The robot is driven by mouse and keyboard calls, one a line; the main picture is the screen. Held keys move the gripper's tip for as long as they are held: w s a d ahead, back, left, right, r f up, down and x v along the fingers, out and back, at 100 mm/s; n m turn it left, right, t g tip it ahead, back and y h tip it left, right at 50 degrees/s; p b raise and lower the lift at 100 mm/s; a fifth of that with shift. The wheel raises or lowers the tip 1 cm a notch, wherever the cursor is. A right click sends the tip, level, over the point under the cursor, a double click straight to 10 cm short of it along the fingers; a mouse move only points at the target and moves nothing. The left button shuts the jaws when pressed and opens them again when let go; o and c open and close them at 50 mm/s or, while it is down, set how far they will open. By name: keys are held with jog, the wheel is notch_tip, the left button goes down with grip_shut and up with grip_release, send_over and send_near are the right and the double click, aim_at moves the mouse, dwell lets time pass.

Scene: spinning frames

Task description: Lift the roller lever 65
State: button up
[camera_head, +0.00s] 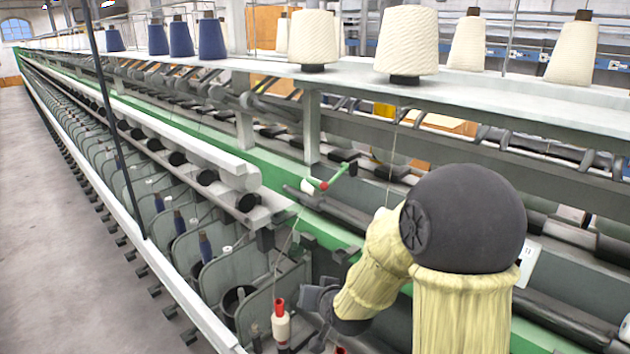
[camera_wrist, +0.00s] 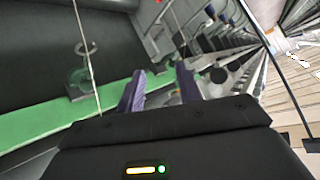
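A green lever with a red joint and a dark end (camera_head: 338,177) sticks up above the green rail in the middle of the head view; it looks like the roller lever, though no number is readable. A white roller end lies beside it. My gripper (camera_head: 318,303) is low and in front of the lever, well apart from it, near a red-topped bobbin. In the wrist view the two purple fingers of my gripper (camera_wrist: 161,75) stand apart with nothing clearly held between them. I cannot make out the lever in the wrist view.
A thread rises from the red-topped bobbin (camera_head: 281,327) toward the lever. Yarn cones (camera_head: 407,40) stand on the shelf above. The green rail (camera_wrist: 45,120) and a wire guide (camera_wrist: 86,48) show in the wrist view. The floor aisle (camera_head: 60,220) at left is clear.

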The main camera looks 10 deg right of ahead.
aim_at(316, 182)
jog(key=w+a+r+m+t+y, duration=0.1)
jog(key=w+r+m+t, duration=0.3)
jog(key=w+t, duration=0.25)
jog(key=w+d+r+m+t+h+b, duration=0.1)
jog(key=d+r+m+t+h, duration=0.3)
jog(key=r+m+t, duration=0.1)
jog(key=shift+w+r+m+t, duration=0.35)
jog(key=shift+r+m, duration=0.4)
jog(key=shift+m, duration=0.45)
jog(key=p+x, duration=0.8)
jog(key=x, duration=0.7)
jog(key=shift+w+r, duration=0.3)
jog(key=shift+p+x, duration=0.45)
jog(key=shift+x, duration=0.3)
jog(key=shift+w+f, duration=0.1)
jog(key=shift+f, duration=0.05)
jog(key=shift+c, duration=0.2)
grip_shut()
